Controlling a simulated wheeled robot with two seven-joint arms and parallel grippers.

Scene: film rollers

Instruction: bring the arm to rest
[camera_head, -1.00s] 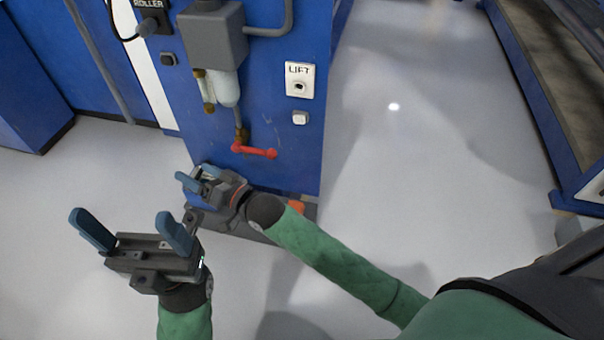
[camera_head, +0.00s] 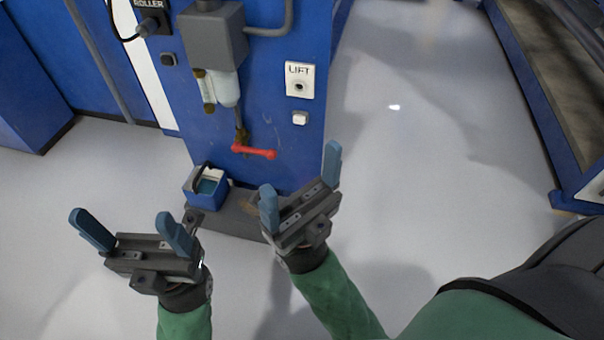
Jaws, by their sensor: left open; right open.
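My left gripper (camera_head: 127,229) is open and empty at the lower left, its blue fingers pointing up in the picture. My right gripper (camera_head: 301,187) is open and empty, right of the left one. Its fingers point up in front of the foot of the blue machine panel (camera_head: 290,150). It hides part of the panel's base. Both grippers are apart from each other and hold nothing.
A blue box (camera_head: 205,187) with a dark handle stands on the grey base plate (camera_head: 235,215). A red lever (camera_head: 255,152) is on the panel, below a filter unit (camera_head: 226,88). A LIFT plate (camera_head: 300,80) is at right. Open floor (camera_head: 420,150) lies to the right.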

